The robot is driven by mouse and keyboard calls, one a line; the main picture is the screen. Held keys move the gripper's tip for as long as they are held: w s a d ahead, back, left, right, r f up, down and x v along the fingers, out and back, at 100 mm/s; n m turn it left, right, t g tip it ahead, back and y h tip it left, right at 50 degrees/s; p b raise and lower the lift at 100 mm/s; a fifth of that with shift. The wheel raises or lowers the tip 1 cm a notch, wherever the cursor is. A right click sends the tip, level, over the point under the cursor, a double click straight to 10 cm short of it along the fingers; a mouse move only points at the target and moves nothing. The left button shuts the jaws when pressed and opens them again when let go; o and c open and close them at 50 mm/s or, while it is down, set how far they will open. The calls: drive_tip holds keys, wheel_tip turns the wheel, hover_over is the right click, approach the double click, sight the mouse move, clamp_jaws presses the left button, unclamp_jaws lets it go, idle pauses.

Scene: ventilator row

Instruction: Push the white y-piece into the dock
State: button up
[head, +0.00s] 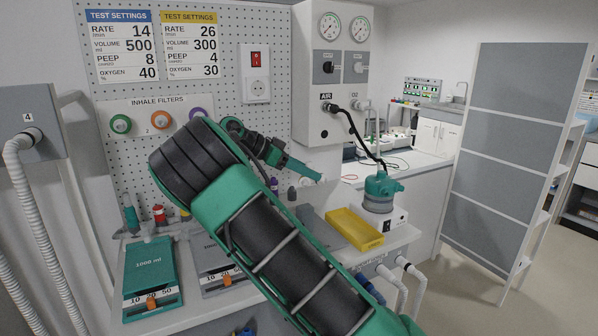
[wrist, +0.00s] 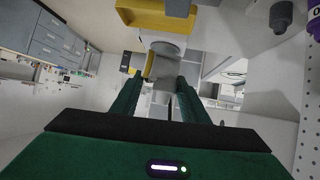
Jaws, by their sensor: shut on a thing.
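My gripper (head: 318,177) reaches out above the counter in the head view, its far end small and partly behind my arm. In the wrist view its two green fingers (wrist: 160,88) are shut on a pale grey-white piece (wrist: 163,76), which I take to be the white y-piece. Its far side and its shape are hard to make out. In the head view I cannot clearly see the held piece. I cannot pick out the dock for certain in either view, and my arm hides part of the counter.
A yellow tray (head: 354,229) lies on the counter, and its edge shows in the wrist view (wrist: 130,16). A green-topped device (head: 381,190) stands right of it. White hoses (head: 401,268) hang at the counter's front. A green 1000 ml test lung (head: 151,272) lies at left.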

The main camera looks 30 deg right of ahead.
sight(302, 208)
drive_tip(key=shift+w+a+f, duration=0.1)
drive_tip(key=shift+a+f, duration=0.1)
drive_tip(key=shift+f, duration=0.3)
drive_tip(key=shift+a+f, duration=0.2)
drive_tip(key=shift+f, duration=2)
drive_tip(key=shift+a+f, duration=0.15)
drive_tip(key=shift+a, duration=0.1)
drive_tip(key=shift+s+f, duration=0.2)
drive_tip(key=shift+f, duration=0.75)
clamp_jaws()
drive_tip(key=o, duration=1.6)
unclamp_jaws()
drive_tip(key=shift+a, duration=0.1)
drive_tip(key=v, duration=1)
drive_tip(key=shift+w+a+r, duration=0.2)
drive_tip(key=shift+w+a, duration=0.05)
drive_tip(key=shift+a, duration=0.05)
